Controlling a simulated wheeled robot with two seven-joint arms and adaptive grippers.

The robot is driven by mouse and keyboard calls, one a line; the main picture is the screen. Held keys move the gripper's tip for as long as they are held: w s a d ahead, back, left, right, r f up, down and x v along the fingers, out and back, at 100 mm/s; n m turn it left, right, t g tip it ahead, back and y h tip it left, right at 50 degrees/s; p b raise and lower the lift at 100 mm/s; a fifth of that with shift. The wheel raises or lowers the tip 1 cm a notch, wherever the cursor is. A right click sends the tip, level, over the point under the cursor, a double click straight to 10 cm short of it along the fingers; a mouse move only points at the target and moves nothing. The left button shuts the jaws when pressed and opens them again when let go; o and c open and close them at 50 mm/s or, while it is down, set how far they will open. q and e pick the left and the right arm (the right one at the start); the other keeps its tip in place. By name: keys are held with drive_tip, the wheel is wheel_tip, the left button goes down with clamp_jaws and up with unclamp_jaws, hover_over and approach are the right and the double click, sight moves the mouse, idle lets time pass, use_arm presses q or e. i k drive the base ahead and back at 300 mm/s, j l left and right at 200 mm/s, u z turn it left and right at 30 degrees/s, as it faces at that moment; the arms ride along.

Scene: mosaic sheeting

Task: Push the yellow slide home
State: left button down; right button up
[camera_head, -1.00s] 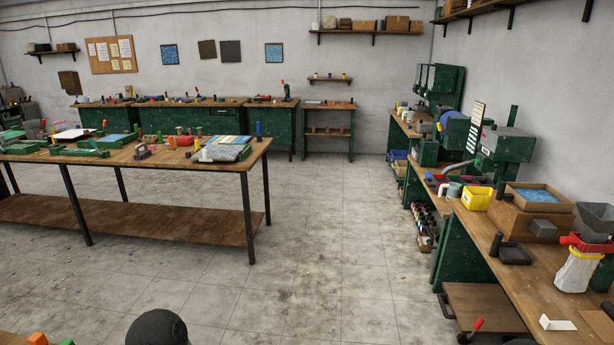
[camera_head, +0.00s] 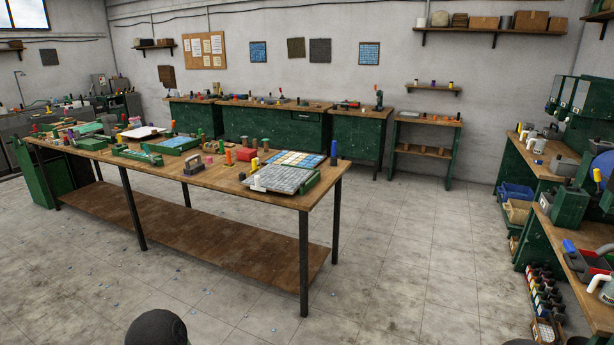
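I cannot make out a yellow slide for certain. A small yellow upright piece (camera_head: 254,164) stands on the long wooden table (camera_head: 215,178), beside a tray of grey and coloured tiles (camera_head: 284,172). It is too small to tell what it is. A green-framed tray with blue tiles (camera_head: 175,144) lies farther left on the same table. Neither of my grippers is in view.
Open tiled floor (camera_head: 420,260) lies right of the table and in front of it, with small blue chips scattered at left. The table has a low wooden shelf (camera_head: 200,232). Green benches (camera_head: 265,127) line the back wall; a workbench (camera_head: 545,172) stands at right.

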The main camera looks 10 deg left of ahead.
sight(255, 169)
drive_tip(key=i+j+u, duration=0.3)
drive_tip(key=i, duration=0.65)
drive_tip(key=i+u, duration=0.35)
drive_tip(key=i, duration=0.6)
drive_tip(key=i+j+z, duration=1.3)
drive_tip(key=j, duration=0.25)
drive_tip(key=j+z, duration=0.3)
drive_tip(key=i+j+z, duration=0.1)
drive_tip(key=j+z, duration=0.15)
drive_tip(key=j, duration=0.3)
